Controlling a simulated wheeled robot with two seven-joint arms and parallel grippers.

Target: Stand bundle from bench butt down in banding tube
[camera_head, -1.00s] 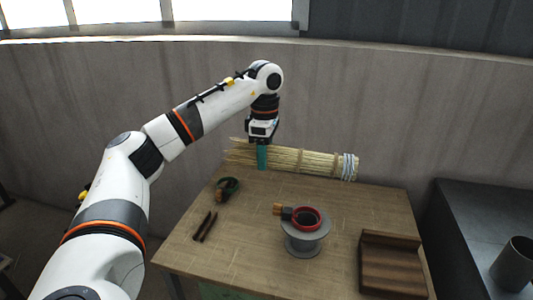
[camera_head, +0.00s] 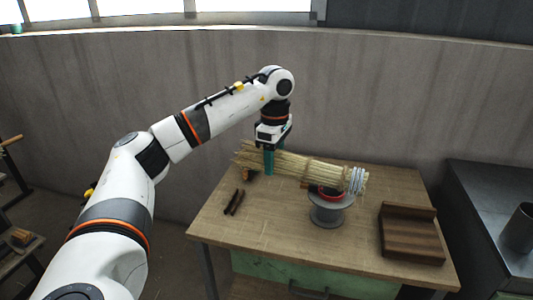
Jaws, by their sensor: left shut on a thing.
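The straw bundle (camera_head: 315,172) lies near level across the jaws of my left gripper (camera_head: 269,162), above the back of the wooden bench (camera_head: 270,226). Its loose straw end points left and its pale-banded end points right. My left gripper points down and is shut on the bundle left of its middle. The bundle covers part of the wire spool's top. A grey tube (camera_head: 519,229), likely the banding tube, stands upright at the right picture edge, partly cut off. My right gripper is out of view.
The grey spool (camera_head: 327,215) with a red ring stands mid-bench. Two dark rods (camera_head: 234,202) lie at left, and a brown wooden block (camera_head: 411,235) sits at right. A dark metal cabinet (camera_head: 487,220) carries the tube, with a gap beside the bench.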

